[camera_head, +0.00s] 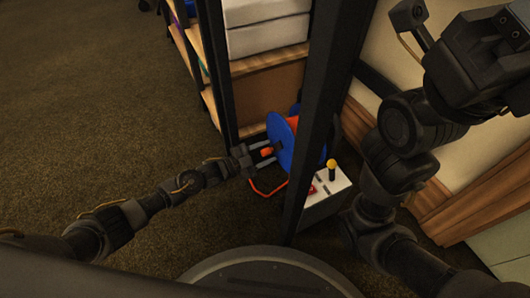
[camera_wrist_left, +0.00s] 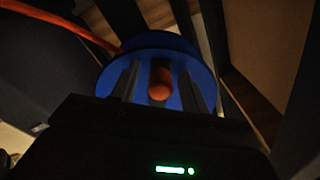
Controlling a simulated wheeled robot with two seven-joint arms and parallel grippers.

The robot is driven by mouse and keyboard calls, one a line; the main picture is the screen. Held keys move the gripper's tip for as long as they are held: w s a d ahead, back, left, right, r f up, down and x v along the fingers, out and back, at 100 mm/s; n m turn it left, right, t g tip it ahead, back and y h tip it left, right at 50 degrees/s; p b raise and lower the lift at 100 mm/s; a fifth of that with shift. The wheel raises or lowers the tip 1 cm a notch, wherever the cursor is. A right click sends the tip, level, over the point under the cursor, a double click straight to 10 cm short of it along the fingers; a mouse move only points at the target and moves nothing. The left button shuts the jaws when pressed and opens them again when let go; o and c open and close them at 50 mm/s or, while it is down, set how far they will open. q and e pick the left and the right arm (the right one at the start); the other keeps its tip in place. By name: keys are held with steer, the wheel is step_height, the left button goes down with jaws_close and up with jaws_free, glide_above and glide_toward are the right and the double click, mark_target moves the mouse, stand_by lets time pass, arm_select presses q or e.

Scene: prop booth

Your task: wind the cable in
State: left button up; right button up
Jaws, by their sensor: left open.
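A cable reel with blue side discs (camera_head: 284,146) and orange cable (camera_head: 292,122) wound on it stands low beside the shelf, partly hidden by a dark post. A small orange crank knob (camera_head: 267,152) sticks out from the near disc. A loose orange cable (camera_head: 266,190) hangs below the reel. My left gripper (camera_head: 263,153) is open, its two fingers on either side of the knob. In the left wrist view the knob (camera_wrist_left: 160,84) lies between the fingers, in front of the blue disc (camera_wrist_left: 150,58). My right arm is raised at the right; its fingertips are not visible.
A shelf (camera_head: 262,62) with white boxes (camera_head: 265,35) stands behind the reel. A dark post (camera_head: 318,110) rises close in front of it. A grey box with a yellow-topped lever (camera_head: 332,168) sits right of the post. Open carpet (camera_head: 90,100) lies to the left.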

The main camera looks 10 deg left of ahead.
arm_select(q)
steer(key=p+v, duration=0.5)
steer(key=v, duration=0.5)
steer(key=shift+s+a, duration=0.2)
steer(key=shift+a, duration=0.15)
steer(key=shift+c, duration=0.5)
